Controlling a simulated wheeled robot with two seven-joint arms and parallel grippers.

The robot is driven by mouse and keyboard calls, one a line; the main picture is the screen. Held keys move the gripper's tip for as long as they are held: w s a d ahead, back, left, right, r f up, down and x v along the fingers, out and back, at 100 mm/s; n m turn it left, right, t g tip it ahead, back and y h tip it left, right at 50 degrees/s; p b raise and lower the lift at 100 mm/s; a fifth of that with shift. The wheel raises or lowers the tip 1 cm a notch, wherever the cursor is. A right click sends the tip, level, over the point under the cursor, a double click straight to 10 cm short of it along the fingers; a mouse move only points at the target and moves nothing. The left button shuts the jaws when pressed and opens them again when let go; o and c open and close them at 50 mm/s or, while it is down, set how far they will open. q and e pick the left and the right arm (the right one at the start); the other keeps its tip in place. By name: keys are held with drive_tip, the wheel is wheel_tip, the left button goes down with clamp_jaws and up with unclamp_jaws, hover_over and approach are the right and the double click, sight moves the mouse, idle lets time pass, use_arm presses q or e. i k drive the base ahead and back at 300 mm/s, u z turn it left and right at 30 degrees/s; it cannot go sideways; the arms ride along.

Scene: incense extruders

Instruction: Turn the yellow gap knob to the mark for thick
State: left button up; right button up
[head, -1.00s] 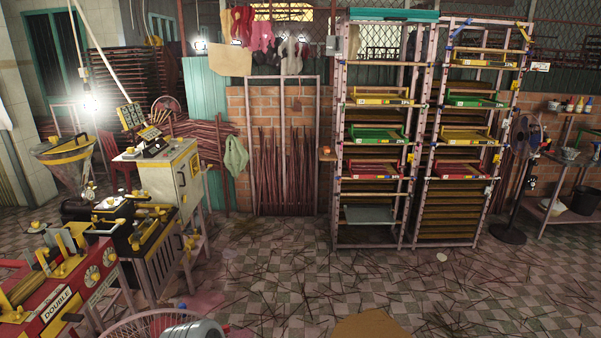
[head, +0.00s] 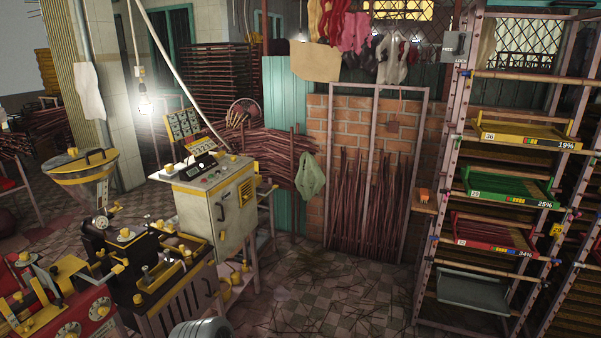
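Several yellow knobs show on the machines at the left in the head view, and I cannot tell which is the gap knob. One yellow knob (head: 126,235) sits on top of the black and yellow extruder (head: 150,275). More yellow knobs (head: 138,299) are on its front side. The red machine (head: 85,318) at the lower left has round white dials (head: 69,331) and yellow parts. No thick mark is readable at this size. Neither of my grippers is in view.
A cream control cabinet (head: 222,205) stands behind the extruder, with a hopper (head: 80,170) to the left. Tall racks with trays (head: 520,135) stand at the right. The tiled floor (head: 320,300) in the middle is open, with scattered sticks.

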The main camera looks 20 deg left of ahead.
sight(24, 257)
drive_tip(key=u, duration=0.9)
drive_tip(key=i, duration=1.3)
drive_tip(key=u, duration=1.25)
